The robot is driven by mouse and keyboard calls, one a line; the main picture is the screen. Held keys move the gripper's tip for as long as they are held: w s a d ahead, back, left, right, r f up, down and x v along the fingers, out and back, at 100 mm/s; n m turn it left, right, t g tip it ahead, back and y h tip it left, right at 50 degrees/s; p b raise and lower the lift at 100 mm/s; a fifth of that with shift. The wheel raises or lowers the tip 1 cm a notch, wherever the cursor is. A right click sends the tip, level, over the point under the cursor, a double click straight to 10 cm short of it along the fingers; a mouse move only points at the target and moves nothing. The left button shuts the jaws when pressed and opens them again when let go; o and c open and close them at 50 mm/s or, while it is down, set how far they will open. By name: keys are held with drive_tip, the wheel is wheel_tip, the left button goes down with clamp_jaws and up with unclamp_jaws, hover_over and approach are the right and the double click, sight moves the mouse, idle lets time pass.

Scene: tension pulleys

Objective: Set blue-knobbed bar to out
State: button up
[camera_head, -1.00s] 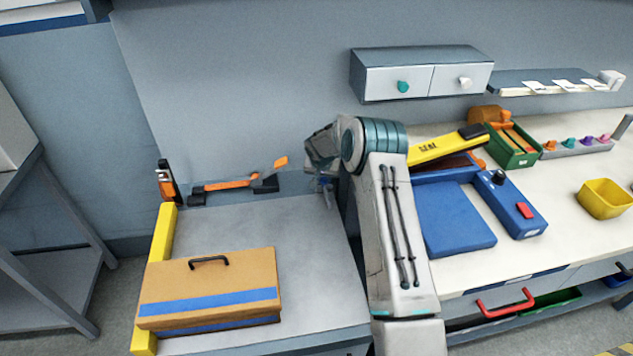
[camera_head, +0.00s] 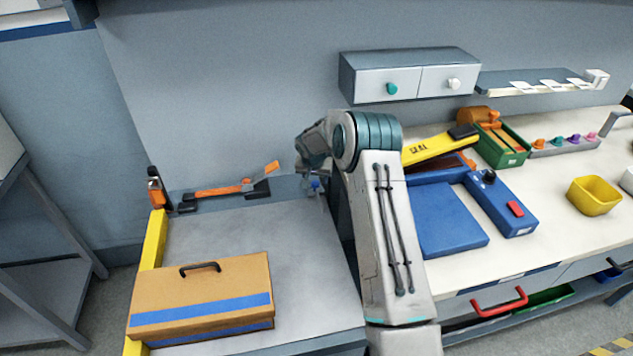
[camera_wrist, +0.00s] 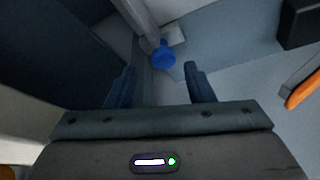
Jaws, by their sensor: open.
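The blue knob (camera_wrist: 163,55) shows in the wrist view, at the end of a grey bar (camera_wrist: 139,18). It lies just ahead of my gripper (camera_wrist: 159,74), roughly between the two dark fingertips. The fingers are apart, and I see nothing held. I cannot tell whether the fingers touch the knob. In the head view a small blue spot, likely the knob (camera_head: 316,184), shows beside my wrist at the back of the grey bench. My arm hides most of the bar there.
An orange lever on a dark base (camera_head: 224,189) stands left of my wrist. A tan case (camera_head: 205,284) lies on the grey bench, with a yellow edge (camera_head: 153,240) at its left. Right of my arm are a blue pad (camera_head: 445,220) and a yellow bin (camera_head: 594,195).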

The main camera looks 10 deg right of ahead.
drive_tip(key=b+v, duration=0.1)
drive_tip(key=v, duration=1)
drive_tip(key=shift+s+d, duration=0.1)
drive_tip(key=s+r+n, duration=0.1)
drive_tip(key=s+r, duration=0.6)
drive_tip(key=s, duration=0.4)
drive_tip(key=s+r+n, duration=0.1)
drive_tip(key=s+r, duration=0.5)
drive_tip(key=s, duration=0.4)
drive_tip(key=s+a+n+g+y, duration=0.1)
drive_tip(key=s+n, duration=0.1)
drive_tip(key=s, duration=1.9)
drive_tip(key=shift+s+a+y, duration=0.35)
drive_tip(key=shift+a+y, duration=0.05)
